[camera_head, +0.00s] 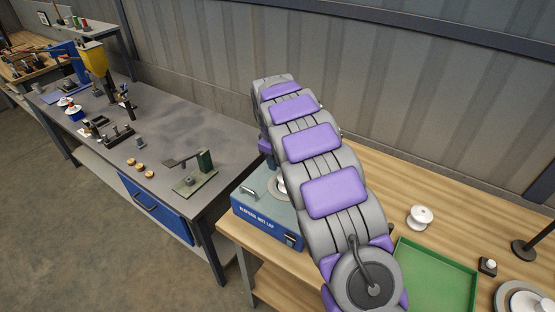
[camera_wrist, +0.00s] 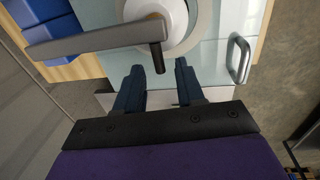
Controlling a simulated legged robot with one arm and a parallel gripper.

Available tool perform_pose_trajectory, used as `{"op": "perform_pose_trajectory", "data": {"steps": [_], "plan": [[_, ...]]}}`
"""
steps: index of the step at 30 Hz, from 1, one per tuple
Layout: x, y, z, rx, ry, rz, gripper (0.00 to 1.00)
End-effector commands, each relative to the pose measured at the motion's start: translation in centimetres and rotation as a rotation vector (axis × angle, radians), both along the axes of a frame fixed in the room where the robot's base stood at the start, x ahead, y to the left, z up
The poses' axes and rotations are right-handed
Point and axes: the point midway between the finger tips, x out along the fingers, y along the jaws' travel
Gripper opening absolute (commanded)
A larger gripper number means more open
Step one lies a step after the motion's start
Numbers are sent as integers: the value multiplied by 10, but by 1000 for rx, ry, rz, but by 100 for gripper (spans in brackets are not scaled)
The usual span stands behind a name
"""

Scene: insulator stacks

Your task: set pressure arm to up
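The blue lap machine (camera_head: 268,222) stands on the wooden bench in the head view, partly hidden behind my arm. In the wrist view, its pressure arm (camera_wrist: 88,40) is a grey bar lying across a white round piece (camera_wrist: 168,14) on a pale disc (camera_wrist: 206,16). A dark peg (camera_wrist: 157,57) sticks out from the bar's right end. My gripper (camera_wrist: 158,76) is open, with a dark blue finger on either side of the peg's tip in the picture. Contact cannot be told. In the head view my gripper is hidden by my arm.
A metal handle (camera_wrist: 239,58) rises on the machine's right side in the wrist view. In the head view, a green tray (camera_head: 435,279), a white insulator (camera_head: 419,217) and a black stand (camera_head: 525,249) are right of my arm. A grey workbench (camera_head: 187,128) stands left.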

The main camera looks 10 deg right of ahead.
Motion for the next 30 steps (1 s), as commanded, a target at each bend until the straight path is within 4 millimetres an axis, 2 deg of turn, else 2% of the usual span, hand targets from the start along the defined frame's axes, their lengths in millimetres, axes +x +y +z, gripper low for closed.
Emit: {"op": "perform_pose_trajectory", "data": {"steps": [6,18,30], "plan": [[0,-4,0,4,1,0,37],[0,-6,0,2,1,-1,0],[2,-4,1,4,-3,1,0]]}}
